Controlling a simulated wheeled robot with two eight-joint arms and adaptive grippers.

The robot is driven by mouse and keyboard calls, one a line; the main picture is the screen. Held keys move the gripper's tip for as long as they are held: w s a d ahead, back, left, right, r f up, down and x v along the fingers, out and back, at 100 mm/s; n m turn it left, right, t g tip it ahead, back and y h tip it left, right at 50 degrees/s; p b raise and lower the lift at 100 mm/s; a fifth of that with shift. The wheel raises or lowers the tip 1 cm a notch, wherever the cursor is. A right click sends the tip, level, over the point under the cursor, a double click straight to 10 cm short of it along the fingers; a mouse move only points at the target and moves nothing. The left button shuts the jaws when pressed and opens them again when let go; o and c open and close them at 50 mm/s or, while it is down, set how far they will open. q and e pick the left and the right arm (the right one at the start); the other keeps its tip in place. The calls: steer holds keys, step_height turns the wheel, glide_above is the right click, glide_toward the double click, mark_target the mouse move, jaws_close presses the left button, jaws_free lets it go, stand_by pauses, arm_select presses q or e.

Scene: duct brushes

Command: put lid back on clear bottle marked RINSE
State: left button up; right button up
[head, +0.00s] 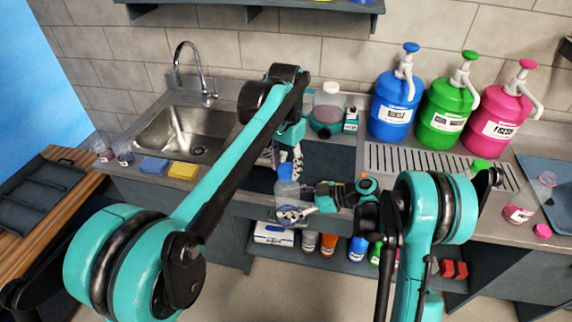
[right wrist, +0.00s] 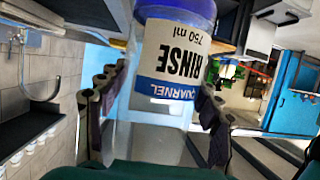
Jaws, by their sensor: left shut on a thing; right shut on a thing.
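The clear bottle (head: 287,190) is held in front of the counter edge, in the middle of the head view. In the right wrist view the bottle (right wrist: 165,60) fills the middle, its RINSE label upside down, with blue at the picture's top end. My right gripper (head: 308,197) is shut on the bottle from the right, a finger on each side. The blue lid (head: 285,171) shows just above the bottle's top. My left gripper (head: 284,158) reaches down from above and is shut on the lid. I cannot tell whether lid and bottle touch.
Blue (head: 396,108), green (head: 446,115) and pink (head: 497,120) pump jugs stand at the back right. A sink (head: 185,135) lies left, with sponges (head: 183,170) in front. A clear container (head: 328,105) stands behind my grippers. A lower shelf (head: 345,262) holds several bottles. A pink-filled beaker (head: 522,207) stands right.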

arm_select(q)
steer(key=shift+f, duration=0.45)
steer(key=m, duration=0.5)
steer(key=shift+w+a, duration=0.1)
steer(key=m, duration=0.5)
steer(key=shift+w, duration=0.1)
steer(key=m, duration=0.4)
steer(key=shift+w+f+m, duration=0.1)
steer(key=shift+m, duration=0.3)
steer(key=m, duration=0.7)
steer(key=shift+w, duration=0.15)
steer(key=m, duration=0.7)
steer(key=shift+d+m, duration=0.25)
steer(key=shift+m, duration=0.05)
steer(key=o, duration=0.7)
